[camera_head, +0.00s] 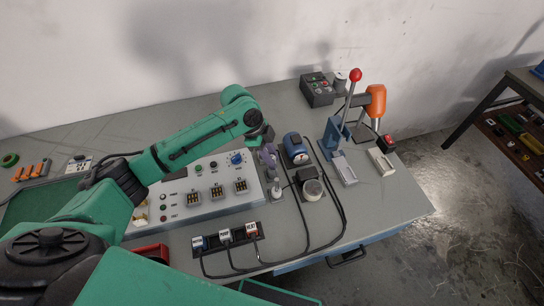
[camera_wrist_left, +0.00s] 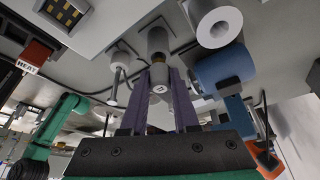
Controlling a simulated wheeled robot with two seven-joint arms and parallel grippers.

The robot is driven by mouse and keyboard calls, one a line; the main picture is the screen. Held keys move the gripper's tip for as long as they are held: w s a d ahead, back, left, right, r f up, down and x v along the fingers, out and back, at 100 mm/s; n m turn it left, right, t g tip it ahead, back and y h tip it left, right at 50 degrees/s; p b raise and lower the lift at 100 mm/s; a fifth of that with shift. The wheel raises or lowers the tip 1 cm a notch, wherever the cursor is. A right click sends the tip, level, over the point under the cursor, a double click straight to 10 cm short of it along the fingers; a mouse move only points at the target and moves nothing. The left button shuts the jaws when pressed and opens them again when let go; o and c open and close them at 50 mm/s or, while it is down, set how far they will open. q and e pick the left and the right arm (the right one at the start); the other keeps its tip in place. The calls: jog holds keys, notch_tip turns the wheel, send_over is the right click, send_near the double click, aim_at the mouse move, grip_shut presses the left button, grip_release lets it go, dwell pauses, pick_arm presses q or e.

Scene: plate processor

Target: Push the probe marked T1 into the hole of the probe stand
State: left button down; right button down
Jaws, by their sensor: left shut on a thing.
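My left gripper (camera_head: 268,156) is shut on a small grey probe (camera_wrist_left: 160,78) between its purple fingers, at the middle of the bench. A small mark shows on the probe's end, too small to read. A brass-coloured band shows beyond it, towards a wider grey cylinder (camera_wrist_left: 157,40) that looks like the probe stand. In the wrist view the probe is roughly in line with this cylinder; I cannot tell whether it is in the hole. The stand area (camera_head: 276,191) shows just below my gripper in the head view. My right gripper is not in view.
A thin grey post (camera_wrist_left: 117,70) stands close left of the fingers. A control panel (camera_head: 200,203) lies left. Black cables (camera_head: 340,215) cross the bench's front. A red-knobbed lever (camera_head: 355,75) stands farther right.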

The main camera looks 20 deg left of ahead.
pick_arm(q)
jog(key=c, duration=0.6)
grip_release()
jog(key=b+v, duration=0.2)
jog(key=v, duration=1.2)
jog(key=shift+a+r, duration=0.2)
jog(key=shift+r, duration=0.05)
jog(key=shift+s, duration=0.1)
